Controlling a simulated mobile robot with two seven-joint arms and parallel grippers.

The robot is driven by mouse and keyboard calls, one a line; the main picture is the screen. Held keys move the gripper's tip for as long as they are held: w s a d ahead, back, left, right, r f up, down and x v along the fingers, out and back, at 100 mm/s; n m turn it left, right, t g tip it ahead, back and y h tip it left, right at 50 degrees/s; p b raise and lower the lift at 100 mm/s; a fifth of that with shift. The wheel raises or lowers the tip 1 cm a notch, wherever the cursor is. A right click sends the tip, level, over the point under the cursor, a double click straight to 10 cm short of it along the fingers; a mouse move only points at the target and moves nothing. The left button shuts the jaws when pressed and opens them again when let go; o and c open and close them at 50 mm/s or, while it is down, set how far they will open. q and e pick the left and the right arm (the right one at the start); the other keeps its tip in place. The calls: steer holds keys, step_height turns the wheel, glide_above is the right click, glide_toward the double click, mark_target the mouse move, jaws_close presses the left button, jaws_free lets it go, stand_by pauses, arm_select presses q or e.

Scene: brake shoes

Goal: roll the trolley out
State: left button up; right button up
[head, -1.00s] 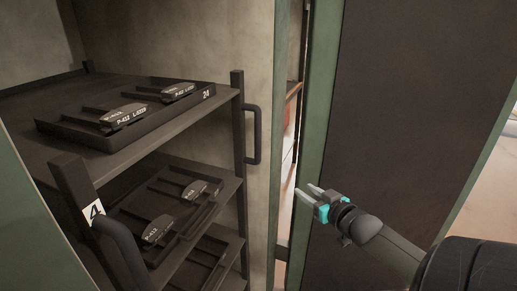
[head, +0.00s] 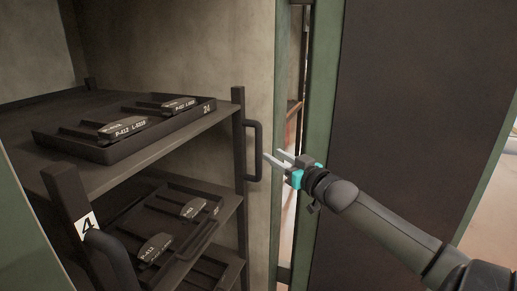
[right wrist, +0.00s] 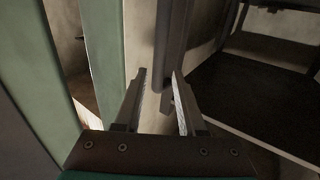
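The dark trolley (head: 150,176) stands inside a cabinet, with shelves carrying trays of brake shoes. A black handle (head: 256,152) is on its right post, and another handle (head: 110,258) is on its left post beside a label "4". My right gripper (head: 274,157) is open and empty, its fingertips just right of the right handle in the head view. In the right wrist view the open fingers (right wrist: 160,80) point toward a dark vertical bar (right wrist: 172,45), which seems to be the handle or post. Contact cannot be told. My left gripper is not in view.
A tray marked 24 (head: 100,152) with brake shoes (head: 127,127) lies on the top shelf; a lower tray (head: 205,226) holds more. A green frame (head: 324,100) and dark door panel (head: 420,90) stand right of the trolley, close to my right arm.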

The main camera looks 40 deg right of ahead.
mark_target(260, 147)
steer(key=shift+w+d+b, duration=0.15)
steer(key=shift+w+b, duration=0.1)
steer(key=shift+w, duration=1.2)
steer(key=shift+w+d+b, duration=0.2)
steer(key=shift+w+b, duration=0.05)
steer(key=shift+w, duration=1.2)
steer(key=shift+w+d+b, duration=0.15)
steer(key=shift+w+b, duration=0.1)
steer(key=shift+w, duration=1.2)
jaws_close()
